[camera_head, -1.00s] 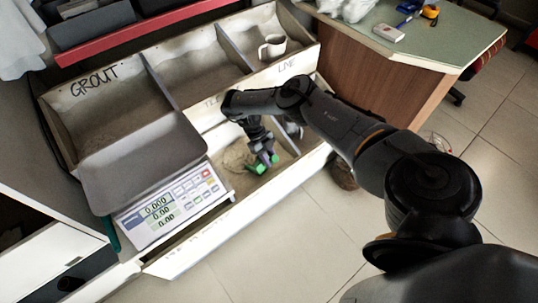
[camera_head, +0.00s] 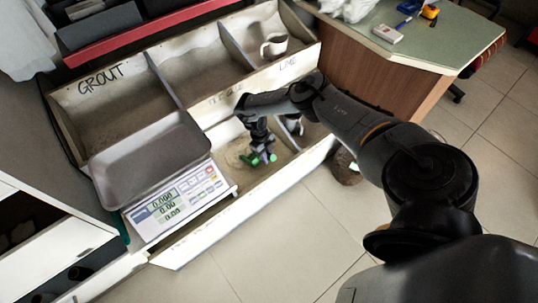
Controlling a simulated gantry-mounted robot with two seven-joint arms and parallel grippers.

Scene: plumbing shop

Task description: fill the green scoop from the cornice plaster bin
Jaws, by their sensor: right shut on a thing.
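The green scoop (camera_head: 256,161) shows as small green parts at the tips of my right gripper (camera_head: 260,153), low in a front-row bin. My right gripper points down and is shut on the scoop, whose shape is mostly hidden. The bin (camera_head: 286,168) under it holds a pale, sandy powder (camera_head: 238,152). Its front label is not readable here, so I cannot tell from lettering that it is the cornice plaster bin. Whether the scoop touches the powder or holds any is too small to tell. My left gripper is not in view.
A scale (camera_head: 180,200) with a grey pan (camera_head: 150,155) stands left of the bin. Behind are the GROUT bin (camera_head: 92,88) and the LIME bin, which holds a pale mug-like vessel (camera_head: 273,46). A green-topped desk (camera_head: 440,45) stands right. Floor in front is clear.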

